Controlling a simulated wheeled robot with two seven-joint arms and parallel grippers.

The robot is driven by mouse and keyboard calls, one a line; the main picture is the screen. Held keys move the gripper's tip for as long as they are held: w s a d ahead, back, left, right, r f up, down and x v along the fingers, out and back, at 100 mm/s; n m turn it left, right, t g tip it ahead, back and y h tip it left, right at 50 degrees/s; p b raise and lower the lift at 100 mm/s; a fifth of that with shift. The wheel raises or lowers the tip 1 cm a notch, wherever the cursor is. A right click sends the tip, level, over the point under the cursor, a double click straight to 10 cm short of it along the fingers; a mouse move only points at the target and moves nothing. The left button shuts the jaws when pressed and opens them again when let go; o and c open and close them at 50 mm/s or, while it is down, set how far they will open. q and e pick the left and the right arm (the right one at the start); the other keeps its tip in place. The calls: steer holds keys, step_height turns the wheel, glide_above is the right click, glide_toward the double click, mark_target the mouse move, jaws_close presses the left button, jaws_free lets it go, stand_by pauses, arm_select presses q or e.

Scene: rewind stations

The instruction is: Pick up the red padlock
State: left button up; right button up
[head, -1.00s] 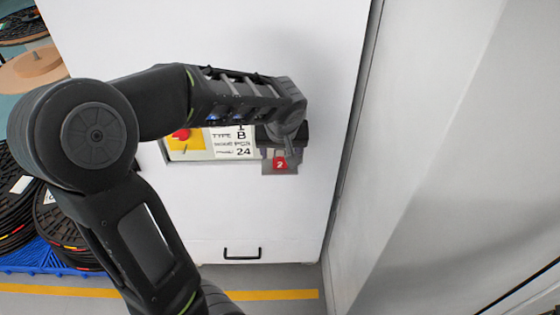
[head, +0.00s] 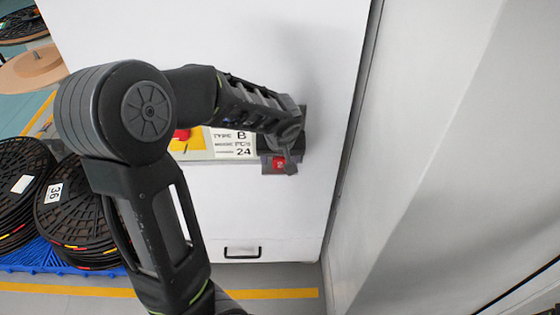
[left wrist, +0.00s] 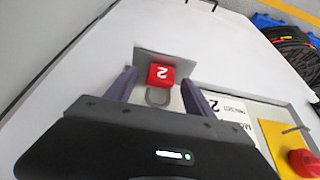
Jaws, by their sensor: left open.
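The red padlock (head: 278,163) with a white number 2 sits against a grey plate on the white cabinet front, partly covered by my left gripper (head: 290,165) in the head view. In the left wrist view the padlock (left wrist: 161,75) shows whole, its grey shackle toward the gripper body. My left gripper (left wrist: 159,80) is open, with one finger on each side of the padlock. I see gaps between the fingers and the padlock. My right gripper is not in view.
A label (head: 236,144) and a yellow panel with a red button (head: 181,134) are beside the padlock. A dark handle (head: 242,254) is low on the cabinet (head: 300,225). Black reels (head: 75,215) stand on a blue pallet at left. A pale wall (head: 430,150) stands close on the right.

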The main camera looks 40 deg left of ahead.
arm_select(q)
jaws_close()
stand_by(0.6)
